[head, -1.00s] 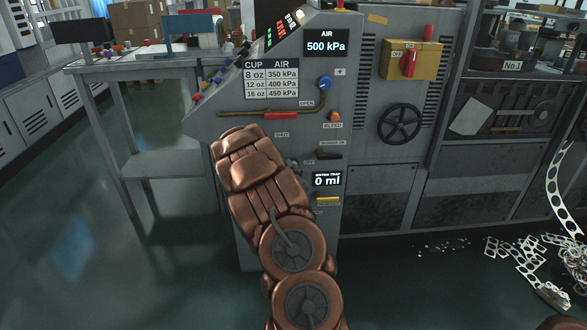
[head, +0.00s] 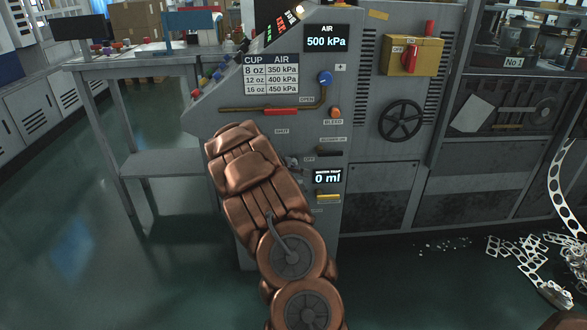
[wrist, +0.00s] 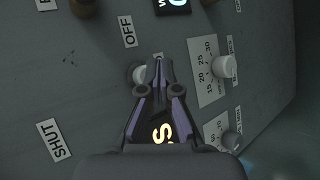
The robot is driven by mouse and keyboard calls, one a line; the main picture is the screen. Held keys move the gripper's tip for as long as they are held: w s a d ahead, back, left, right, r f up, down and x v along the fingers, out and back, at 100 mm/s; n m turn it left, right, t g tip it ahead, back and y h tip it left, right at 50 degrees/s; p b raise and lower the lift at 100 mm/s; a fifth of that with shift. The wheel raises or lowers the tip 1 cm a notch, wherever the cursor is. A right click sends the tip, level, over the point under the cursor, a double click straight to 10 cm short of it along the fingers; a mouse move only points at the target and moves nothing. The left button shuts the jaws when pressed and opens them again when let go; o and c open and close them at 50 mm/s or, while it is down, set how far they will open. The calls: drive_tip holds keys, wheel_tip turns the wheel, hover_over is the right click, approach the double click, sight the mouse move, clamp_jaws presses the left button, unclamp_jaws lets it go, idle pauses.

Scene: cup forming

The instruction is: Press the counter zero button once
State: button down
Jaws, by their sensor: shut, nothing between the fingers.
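My gripper (wrist: 158,78) shows in the wrist view with its narrow dark fingers together and empty. Its tips are beside a pale round knob (wrist: 137,75) next to an OFF label; I cannot tell whether they touch. I cannot pick out a button marked as counter zero.
Two more pale knobs, an upper one (wrist: 224,67) and a lower one (wrist: 230,140), stick out to the right beside scale labels. In the head view are an AIR display (head: 326,39) reading 500 kPa, a 0 ml display (head: 327,178) and a black handwheel (head: 401,119).

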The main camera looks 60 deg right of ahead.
drive_tip(key=shift+s+a+f, duration=0.1)
drive_tip(key=shift+s+a, duration=0.05)
drive_tip(key=s+a+b, duration=0.1)
drive_tip(key=a+b, duration=0.1)
drive_tip(key=s+a+b, duration=0.1)
drive_tip(key=s+b, duration=0.1)
drive_tip(key=shift+a+b, duration=0.3)
drive_tip(key=shift+a, duration=0.1)
idle(0.4)
idle(0.7)
